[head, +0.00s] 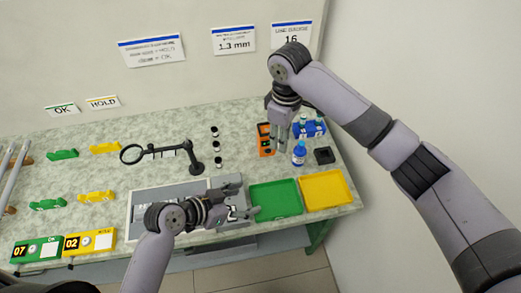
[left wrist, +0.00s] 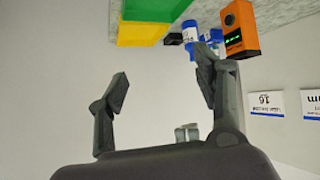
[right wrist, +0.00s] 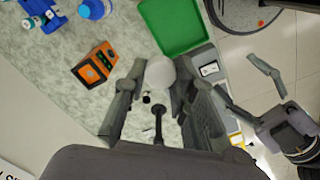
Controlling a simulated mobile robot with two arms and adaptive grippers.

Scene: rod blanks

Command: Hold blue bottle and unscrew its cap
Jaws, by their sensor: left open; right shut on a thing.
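The blue bottle (head: 299,155) stands upright on the bench at right, near a small black square holder (head: 323,155). It also shows in the left wrist view (left wrist: 190,33) and at the top edge of the right wrist view (right wrist: 95,8). My right gripper (head: 277,150) is above the bench, left of the bottle and apart from it. In the right wrist view its fingers close on a small white round thing (right wrist: 162,72), which looks like a cap; I cannot tell for sure. My left gripper (head: 250,201) is open and empty, low over the grey tray's right end.
A green tray (head: 275,199) and a yellow tray (head: 325,190) lie at the front right. An orange device (head: 265,140) and a blue rack (head: 310,129) stand behind. A wall is close on the right.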

